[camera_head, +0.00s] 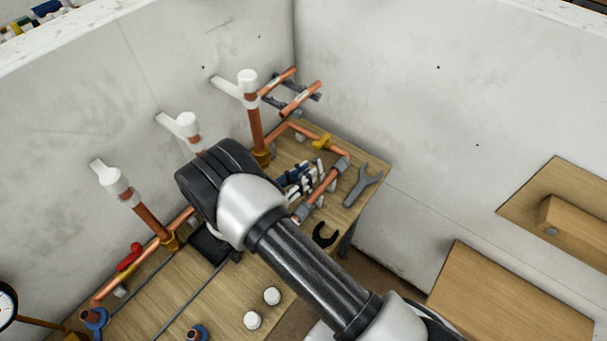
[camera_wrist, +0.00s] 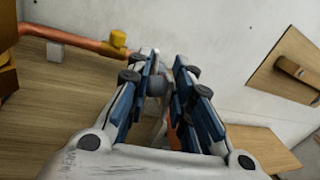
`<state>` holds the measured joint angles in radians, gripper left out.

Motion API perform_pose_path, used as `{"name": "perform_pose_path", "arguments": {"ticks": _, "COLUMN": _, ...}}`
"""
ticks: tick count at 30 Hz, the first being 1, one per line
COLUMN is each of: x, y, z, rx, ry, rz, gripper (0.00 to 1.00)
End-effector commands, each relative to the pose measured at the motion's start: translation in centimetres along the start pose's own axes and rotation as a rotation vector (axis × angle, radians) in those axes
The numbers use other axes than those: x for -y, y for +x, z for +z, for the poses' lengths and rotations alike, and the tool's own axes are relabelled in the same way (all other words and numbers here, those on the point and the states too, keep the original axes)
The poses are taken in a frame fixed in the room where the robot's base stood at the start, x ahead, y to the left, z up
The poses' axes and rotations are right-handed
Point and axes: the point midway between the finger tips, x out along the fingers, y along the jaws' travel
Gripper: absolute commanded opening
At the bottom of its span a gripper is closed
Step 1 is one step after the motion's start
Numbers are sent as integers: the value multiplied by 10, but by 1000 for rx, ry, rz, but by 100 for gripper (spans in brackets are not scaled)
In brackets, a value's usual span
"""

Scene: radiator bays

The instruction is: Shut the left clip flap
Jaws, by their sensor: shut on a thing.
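A copper pipe (camera_head: 323,187) runs at the right of the wooden bench, with a grey fitting at its upper end (camera_head: 341,163) and another at its lower end (camera_head: 303,211). I cannot tell which of these parts is the left clip flap. My gripper (camera_head: 302,178) is over the bench, just left of this pipe in the head view. In the wrist view its blue-and-grey fingers (camera_wrist: 166,88) are close together around a grey piece (camera_wrist: 157,84). Most of that piece is hidden by the fingers. Copper (camera_wrist: 173,138) shows below, between the fingers.
A yellow-handled valve (camera_head: 322,141) sits on the pipe behind. A grey wrench (camera_head: 364,183) and a black open-ended piece (camera_head: 324,236) lie to the right. Upright copper pipes with white tops, one of them (camera_head: 250,108), stand along the left wall. Two white caps lie in front.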

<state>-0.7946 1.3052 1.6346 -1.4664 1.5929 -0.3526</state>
Motion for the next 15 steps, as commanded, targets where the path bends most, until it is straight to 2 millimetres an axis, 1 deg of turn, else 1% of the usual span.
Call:
{"name": "perform_pose_path", "arguments": {"ticks": 1, "x": -4, "y": -1, "z": 1, "rx": -1, "ry": 7, "rz": 9, "gripper": 0}}
{"name": "perform_pose_path", "arguments": {"ticks": 8, "x": -4, "y": -1, "z": 2, "rx": -3, "ry": 18, "rz": 12, "gripper": 0}}
{"name": "perform_pose_path", "arguments": {"ticks": 15, "x": -2, "y": 0, "z": 4, "rx": -21, "ry": 97, "rz": 15, "gripper": 0}}
